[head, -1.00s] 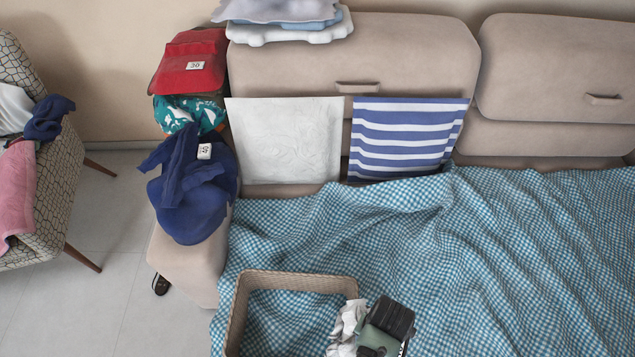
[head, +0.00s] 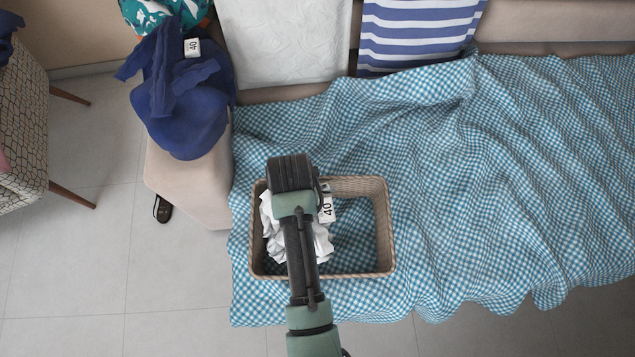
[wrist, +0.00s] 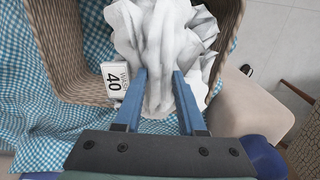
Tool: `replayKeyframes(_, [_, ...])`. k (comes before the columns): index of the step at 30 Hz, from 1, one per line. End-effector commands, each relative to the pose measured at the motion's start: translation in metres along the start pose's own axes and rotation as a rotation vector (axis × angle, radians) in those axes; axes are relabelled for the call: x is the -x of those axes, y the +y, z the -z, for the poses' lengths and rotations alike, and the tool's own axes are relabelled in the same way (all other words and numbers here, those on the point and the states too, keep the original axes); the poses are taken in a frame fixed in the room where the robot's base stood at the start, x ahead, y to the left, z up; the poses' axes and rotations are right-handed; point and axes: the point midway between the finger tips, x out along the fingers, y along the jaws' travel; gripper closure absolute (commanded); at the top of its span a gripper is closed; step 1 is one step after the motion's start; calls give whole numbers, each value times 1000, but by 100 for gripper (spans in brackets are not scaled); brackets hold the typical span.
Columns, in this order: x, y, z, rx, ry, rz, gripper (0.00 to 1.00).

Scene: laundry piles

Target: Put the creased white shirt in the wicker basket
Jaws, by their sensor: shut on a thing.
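The creased white shirt (head: 318,242) is bunched within the outline of the wicker basket (head: 387,225), over its left half. My gripper is hidden behind my arm in the head view. In the wrist view its two blue fingers (wrist: 160,74) are shut on the white shirt (wrist: 170,35), which hangs in folds between and beyond them. The basket's woven wall (wrist: 58,45) shows at left there. A white tag marked 40 (head: 327,204) lies beside the shirt. I cannot tell whether the shirt touches the basket's bottom.
The basket stands on a blue checked cover (head: 450,200) over the sofa seat. A navy garment (head: 185,110) lies on the sofa arm at left. A white cloth (head: 283,40) and a striped cloth (head: 415,35) hang on the backrest. The cover's right side is clear.

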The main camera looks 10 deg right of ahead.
Motion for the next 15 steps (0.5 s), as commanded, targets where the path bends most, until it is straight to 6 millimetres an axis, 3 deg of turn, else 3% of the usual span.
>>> replayKeyframes(1, [-18,0,3,-8,7,0,100])
replayKeyframes(12, [-28,-6,4,-32,2,-7,100])
replayKeyframes(15, [-38,-6,4,-34,-1,-7,100])
